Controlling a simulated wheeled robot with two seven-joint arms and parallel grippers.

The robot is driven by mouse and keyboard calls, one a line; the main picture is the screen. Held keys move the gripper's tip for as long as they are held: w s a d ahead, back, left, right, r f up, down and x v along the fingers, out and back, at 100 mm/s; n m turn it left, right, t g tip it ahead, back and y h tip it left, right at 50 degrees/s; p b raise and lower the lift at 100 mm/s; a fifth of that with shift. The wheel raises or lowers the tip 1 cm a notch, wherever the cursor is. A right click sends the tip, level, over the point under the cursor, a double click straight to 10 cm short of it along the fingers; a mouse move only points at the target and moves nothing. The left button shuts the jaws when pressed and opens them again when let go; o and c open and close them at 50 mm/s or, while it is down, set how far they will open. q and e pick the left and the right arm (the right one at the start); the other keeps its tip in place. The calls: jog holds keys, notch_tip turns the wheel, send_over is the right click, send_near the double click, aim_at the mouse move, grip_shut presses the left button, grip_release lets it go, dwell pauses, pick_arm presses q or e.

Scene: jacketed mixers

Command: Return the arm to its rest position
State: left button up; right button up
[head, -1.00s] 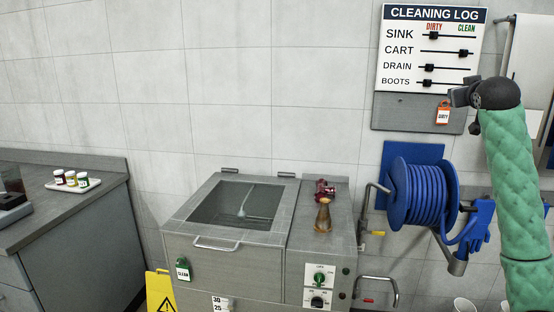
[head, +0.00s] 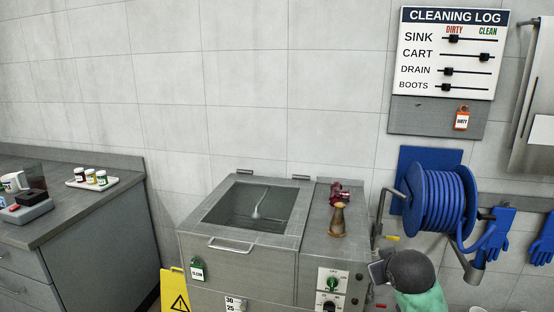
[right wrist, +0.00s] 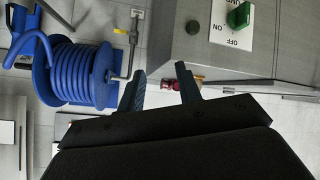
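My right arm, in a green sleeve with a dark wrist, is low at the bottom right of the head view. Its gripper (head: 377,270) is beside the right side of the mixer's control cabinet, below the hose reel. In the right wrist view the two fingers of this gripper (right wrist: 160,80) stand apart with nothing between them. My left arm and gripper are not in view.
The steel mixer (head: 240,262) with its lidded tank stands in front. A blue hose reel (head: 437,200) hangs close to my right arm; it also shows in the right wrist view (right wrist: 78,73). The cleaning log board (head: 450,52) is above. A counter (head: 75,215) is left.

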jog(key=s+a+f+g+y, duration=0.1)
jog(key=s+a+f, duration=0.3)
jog(key=s+f, duration=0.5)
jog(key=s+a+f+g+y+p, duration=0.1)
jog(key=s+a+f+g, duration=0.3)
jog(key=s+f, duration=0.6)
jog(key=s+a+f+g+y, duration=0.1)
jog(key=s+a+f+g, duration=0.2)
jog(key=s+f, duration=0.7)
jog(key=s+a, duration=0.2)
jog(key=s, duration=0.7)
jog(key=shift+a+f, duration=0.2)
jog(key=shift+a, duration=0.2)
jog(key=shift+w, duration=0.1)
